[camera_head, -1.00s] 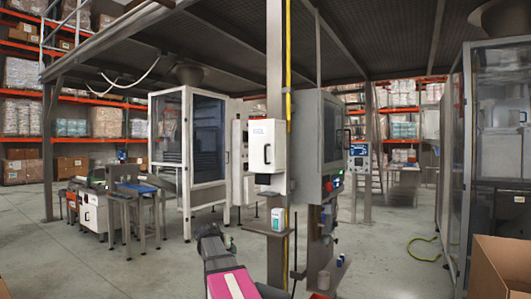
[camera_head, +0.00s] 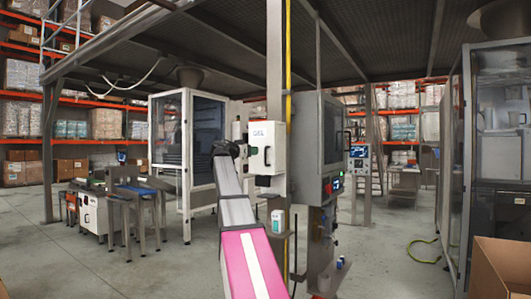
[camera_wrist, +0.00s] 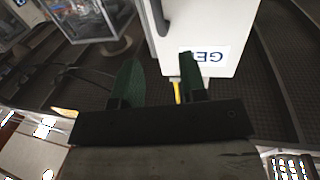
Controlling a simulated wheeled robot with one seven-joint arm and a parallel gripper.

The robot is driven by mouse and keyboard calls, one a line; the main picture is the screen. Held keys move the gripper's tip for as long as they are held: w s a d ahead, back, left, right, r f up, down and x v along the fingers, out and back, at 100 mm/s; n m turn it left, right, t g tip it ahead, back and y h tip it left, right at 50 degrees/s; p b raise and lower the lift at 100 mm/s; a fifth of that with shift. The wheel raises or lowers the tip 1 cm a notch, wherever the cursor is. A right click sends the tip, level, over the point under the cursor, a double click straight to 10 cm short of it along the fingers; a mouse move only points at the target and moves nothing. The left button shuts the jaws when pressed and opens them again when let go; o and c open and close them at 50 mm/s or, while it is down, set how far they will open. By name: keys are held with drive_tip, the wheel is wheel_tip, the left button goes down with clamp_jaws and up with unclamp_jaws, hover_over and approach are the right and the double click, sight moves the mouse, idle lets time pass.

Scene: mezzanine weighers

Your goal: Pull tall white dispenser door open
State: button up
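The tall white dispenser (camera_head: 281,150) is mounted on a grey post, with a GEL label near its top and a dark handle (camera_head: 267,156) on its front. Its door looks shut. In the wrist view the dispenser (camera_wrist: 205,25) shows upside down at the top, with the dark handle (camera_wrist: 160,15) near its left edge. My gripper (camera_head: 229,147) is raised just left of the dispenser. Its green fingers are apart and empty in the wrist view (camera_wrist: 159,62). One finger overlaps the label; I cannot tell whether it touches.
A grey control cabinet (camera_head: 334,150) stands just right of the post. A small white bottle (camera_head: 278,221) sits on a shelf below the dispenser. A tall glazed cabinet (camera_head: 187,150) stands behind on the left. An open cardboard box (camera_head: 500,265) is at lower right.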

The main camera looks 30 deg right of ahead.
sight(265, 150)
drive_tip(key=x, duration=1)
drive_tip(key=shift+a, duration=0.1)
clamp_jaws()
